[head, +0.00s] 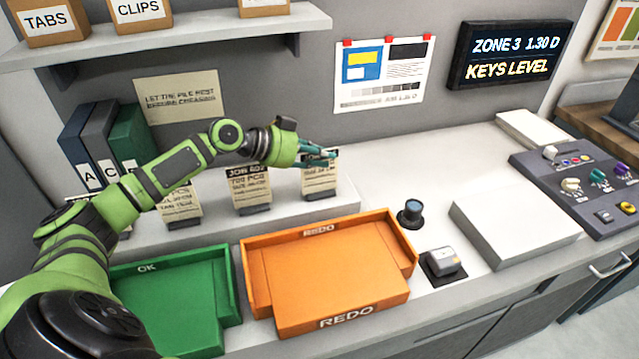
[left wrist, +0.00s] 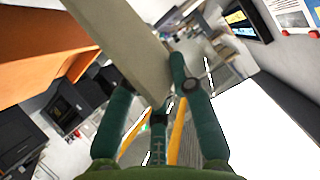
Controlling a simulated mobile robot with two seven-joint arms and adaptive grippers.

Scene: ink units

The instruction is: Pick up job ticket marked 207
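Several cream job tickets with dark headers stand in a row on the raised ledge. The rightmost ticket (head: 320,182) stands upright in a dark holder; its header is mostly covered by my left gripper. The middle ticket (head: 252,192) has a header starting with JOB and a number too blurred to be sure of. Another ticket (head: 180,201) stands to its left, partly behind my arm. My left gripper (head: 331,156) is at the top of the rightmost ticket. In the left wrist view its teal fingers (left wrist: 150,80) are spread, with a pale card (left wrist: 125,40) between them. My right gripper is not in view.
A green OK tray (head: 232,290) and an orange REDO tray (head: 330,275) lie in front of the ledge. A dark round knob (head: 410,214), a grey-topped device (head: 442,263) and a white paper stack (head: 515,228) are to the right. A shelf (head: 190,38) overhangs behind.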

